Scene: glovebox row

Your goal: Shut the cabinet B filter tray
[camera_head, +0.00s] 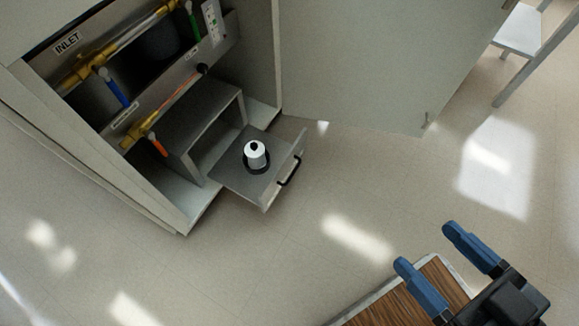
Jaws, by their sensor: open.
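The filter tray (231,182) is pulled out from the lower part of an open cabinet, low over the floor. Its front panel carries a black bar handle (290,170). A white cylinder with a dark top (255,155) stands upright on the tray inside a dark ring. My gripper (422,251) is at the lower right, with two blue fingers spread apart and nothing between them. It is well away from the tray handle, to the right and lower in the picture. No letter marking the cabinet can be read.
The cabinet holds brass pipes (110,65) with coloured valve levers and an INLET label (67,43). Its large grey door (390,60) stands open at the top right. A wood-topped surface (385,308) lies under my gripper. Floor (300,245) between tray and gripper is clear.

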